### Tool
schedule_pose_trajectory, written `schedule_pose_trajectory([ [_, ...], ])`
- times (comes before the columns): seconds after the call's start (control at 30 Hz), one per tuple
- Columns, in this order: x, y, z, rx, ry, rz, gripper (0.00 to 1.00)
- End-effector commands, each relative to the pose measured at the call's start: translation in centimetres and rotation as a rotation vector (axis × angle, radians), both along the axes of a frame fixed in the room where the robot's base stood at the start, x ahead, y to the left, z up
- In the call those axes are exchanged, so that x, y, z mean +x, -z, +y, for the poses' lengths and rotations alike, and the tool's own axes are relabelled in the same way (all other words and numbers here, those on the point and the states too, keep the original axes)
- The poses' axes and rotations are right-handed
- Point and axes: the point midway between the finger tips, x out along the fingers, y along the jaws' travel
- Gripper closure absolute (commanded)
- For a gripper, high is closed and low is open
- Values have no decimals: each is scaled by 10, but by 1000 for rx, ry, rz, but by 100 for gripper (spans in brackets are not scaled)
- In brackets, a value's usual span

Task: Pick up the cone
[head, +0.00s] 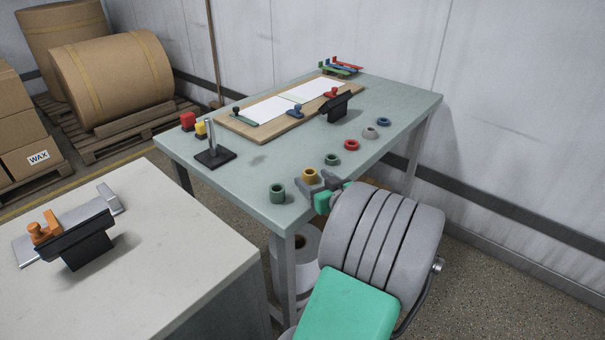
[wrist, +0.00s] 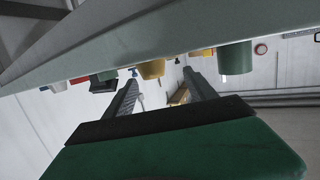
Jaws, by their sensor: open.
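No piece in view is plainly a cone. A yellow, slightly tapered cup-like piece (head: 310,174) stands near the front edge of the green-grey table; it also shows upside down in the wrist view (wrist: 152,69). A small grey domed piece (head: 370,132) stands further right, its exact shape too small to tell. My gripper (head: 320,180) is open at the table's front edge, close to the yellow piece. In the wrist view the fingers (wrist: 160,78) point toward the yellow piece, which appears between or just beyond their tips. No contact is visible.
A dark green cup (head: 277,193) stands left of the yellow piece. Green (head: 331,160), red (head: 351,145) and blue (head: 383,121) rings line the right side. A black stand with a post (head: 214,154) and a wooden board (head: 231,122) lie behind. The middle front is clear.

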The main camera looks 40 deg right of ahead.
Motion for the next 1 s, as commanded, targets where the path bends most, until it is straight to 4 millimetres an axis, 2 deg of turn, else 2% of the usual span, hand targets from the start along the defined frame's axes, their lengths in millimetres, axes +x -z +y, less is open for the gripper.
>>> schedule_pose_trajectory([
  [0.07,0,1,-4,-1,8,-5,35],
  [0.27,19,6,-19,-1,22,-6,35],
  [0.53,57,15,-39,-2,24,-4,35],
  [0.77,62,16,-40,-2,25,-6,35],
  [1.0,63,16,-39,-2,22,-5,52],
])
